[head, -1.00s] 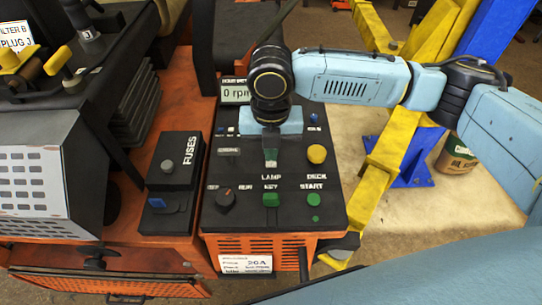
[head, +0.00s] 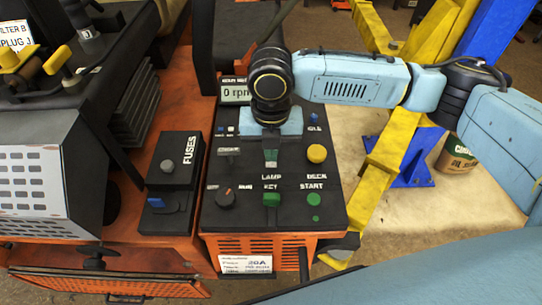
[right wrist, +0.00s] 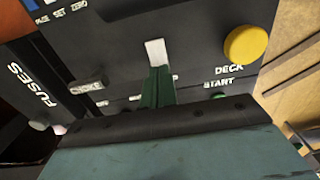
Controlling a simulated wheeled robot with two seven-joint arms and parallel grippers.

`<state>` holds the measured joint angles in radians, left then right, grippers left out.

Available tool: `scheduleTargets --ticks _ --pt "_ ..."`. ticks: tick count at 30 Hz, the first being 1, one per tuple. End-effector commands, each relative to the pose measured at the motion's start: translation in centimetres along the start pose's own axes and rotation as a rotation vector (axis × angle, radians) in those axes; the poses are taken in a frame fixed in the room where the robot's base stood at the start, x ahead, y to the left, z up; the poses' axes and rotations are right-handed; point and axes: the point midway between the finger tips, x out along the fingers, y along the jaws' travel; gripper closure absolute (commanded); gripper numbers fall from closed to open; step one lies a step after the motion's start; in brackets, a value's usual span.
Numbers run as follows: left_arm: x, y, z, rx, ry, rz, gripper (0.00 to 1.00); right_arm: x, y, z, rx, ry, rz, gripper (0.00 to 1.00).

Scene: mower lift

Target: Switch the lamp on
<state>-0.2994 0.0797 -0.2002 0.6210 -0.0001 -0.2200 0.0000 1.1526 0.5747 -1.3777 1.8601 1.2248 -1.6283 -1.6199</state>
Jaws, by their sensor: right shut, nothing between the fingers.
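The black control panel (head: 235,222) carries the LAMP label (head: 271,177) at its middle. In the right wrist view a pale rocker-like lamp switch (right wrist: 155,52) stands just beyond my fingertips; whether they touch it I cannot tell. My right gripper (head: 271,158) points down over the panel just above the LAMP label and hides part of the switch in the head view. Its dark green fingers (right wrist: 158,76) are closed together and empty. I cannot make out the switch's on or off position. No lamp light shows. My left gripper is not in view.
Close by are a yellow DECK knob (head: 316,153), a black rotary knob (head: 226,198), a green key piece (head: 271,199) and a green START button (head: 314,199). A FUSES box (head: 178,160) stands left. A yellow lift frame (head: 385,155) is at the right.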

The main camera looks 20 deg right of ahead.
Motion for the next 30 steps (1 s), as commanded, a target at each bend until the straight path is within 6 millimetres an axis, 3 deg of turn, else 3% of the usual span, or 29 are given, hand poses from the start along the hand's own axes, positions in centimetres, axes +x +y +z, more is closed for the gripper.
scheduleTargets --ticks 30 --pt "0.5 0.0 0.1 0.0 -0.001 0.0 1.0 1.5 0.0 0.0 0.0 0.0 0.0 1.0"
